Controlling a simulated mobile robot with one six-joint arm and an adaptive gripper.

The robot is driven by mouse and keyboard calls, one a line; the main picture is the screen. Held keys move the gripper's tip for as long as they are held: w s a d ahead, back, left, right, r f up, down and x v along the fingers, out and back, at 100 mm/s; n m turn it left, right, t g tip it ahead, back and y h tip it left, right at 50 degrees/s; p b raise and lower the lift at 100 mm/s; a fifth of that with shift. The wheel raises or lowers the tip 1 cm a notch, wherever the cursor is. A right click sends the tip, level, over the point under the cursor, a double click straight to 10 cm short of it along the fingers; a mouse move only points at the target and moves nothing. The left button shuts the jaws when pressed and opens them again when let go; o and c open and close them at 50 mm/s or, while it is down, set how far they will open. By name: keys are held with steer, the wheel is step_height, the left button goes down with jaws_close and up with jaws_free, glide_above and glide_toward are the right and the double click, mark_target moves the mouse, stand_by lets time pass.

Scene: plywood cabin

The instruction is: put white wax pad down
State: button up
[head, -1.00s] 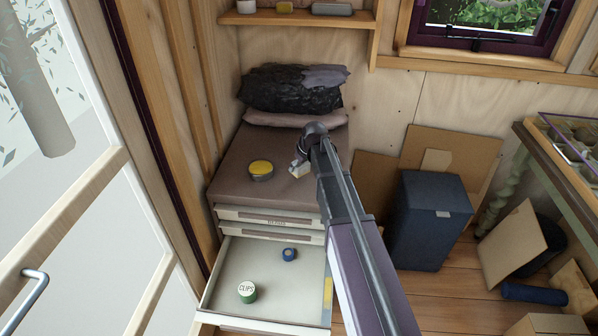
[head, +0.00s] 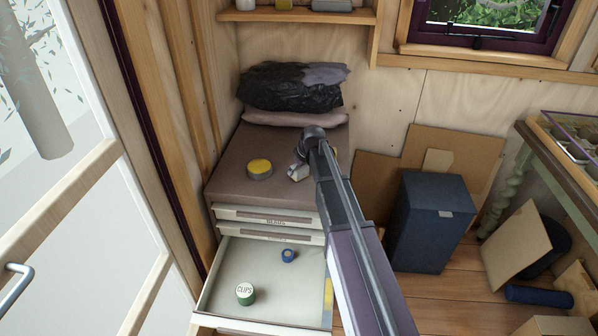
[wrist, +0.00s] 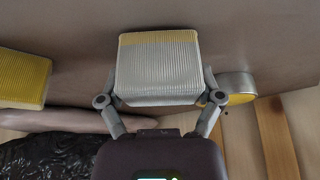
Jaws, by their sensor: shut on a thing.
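The white wax pad (wrist: 160,70) is a ribbed white block with a tan band along one edge. It is between the fingers of my gripper (wrist: 160,92), which is shut on it. I cannot tell if the pad touches the top. My arm hides part of the cabinet's right side.
A yellow ribbed block (wrist: 22,80) shows left in the wrist view. A black bag (head: 290,90) lies at the back. Below, an open drawer (head: 255,275) holds a green "CLIPS" tin (head: 245,293) and a small blue item (head: 288,255). Cabinet top's front left is clear.

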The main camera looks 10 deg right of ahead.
steer(key=shift+f, duration=0.2)
steer(key=o, duration=0.8)
steer(key=shift+c, duration=0.2)
steer(key=shift+r, duration=0.25)
steer(key=p+v, duration=0.2)
steer(key=shift+s+r+p, duration=0.1)
steer(key=shift+r+p, duration=0.3)
steer(key=p+v, duration=0.8)
steer(key=v, duration=0.1)
steer(key=shift+s, duration=0.15)
